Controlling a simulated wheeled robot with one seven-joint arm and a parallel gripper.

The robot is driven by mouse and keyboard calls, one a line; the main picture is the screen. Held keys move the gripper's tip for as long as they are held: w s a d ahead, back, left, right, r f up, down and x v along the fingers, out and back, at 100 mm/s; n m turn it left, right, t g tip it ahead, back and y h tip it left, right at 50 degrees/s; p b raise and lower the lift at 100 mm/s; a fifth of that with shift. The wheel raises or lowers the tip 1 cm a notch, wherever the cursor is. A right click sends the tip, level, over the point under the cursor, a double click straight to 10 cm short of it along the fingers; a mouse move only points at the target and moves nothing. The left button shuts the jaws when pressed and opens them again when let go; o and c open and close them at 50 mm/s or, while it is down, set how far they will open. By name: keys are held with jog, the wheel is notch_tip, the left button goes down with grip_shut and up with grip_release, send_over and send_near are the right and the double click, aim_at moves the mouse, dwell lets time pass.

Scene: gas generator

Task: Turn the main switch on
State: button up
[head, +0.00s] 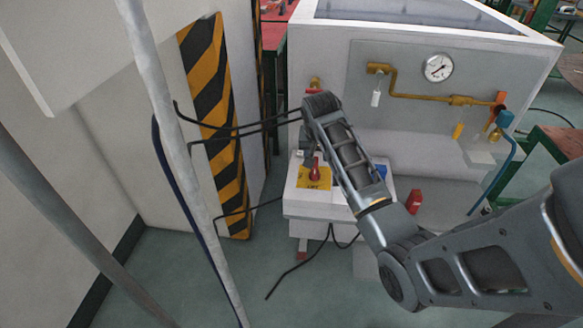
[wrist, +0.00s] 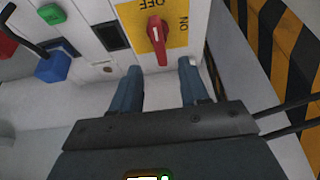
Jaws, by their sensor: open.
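The main switch is a red rotary knob (wrist: 156,40) on a yellow plate (wrist: 180,22) marked OFF and ON, shown upside down in the wrist view. The knob's bar lies along the OFF direction, turned away from the ON label. In the head view the red knob (head: 314,170) sits on the yellow plate (head: 316,180) on the white box. My gripper (wrist: 160,75) is open, its two blue-grey fingers on either side of the knob's near end and seemingly a little short of it. In the head view my wrist hangs over the box and hides the fingertips.
A green button (wrist: 52,14) and a blue plug (wrist: 52,68) are on the box beside the switch. A striped pillar (head: 218,120) and a pale pole (head: 170,130) stand to the left. A gauge panel (head: 420,85) is behind. Black cables run close to my wrist.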

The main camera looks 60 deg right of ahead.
aim_at(315, 165)
jog(key=shift+w+d+f, duration=0.1)
jog(key=shift+d+f, duration=0.05)
jog(key=shift+d, duration=0.1)
jog(key=shift+x, duration=3.55)
grip_shut()
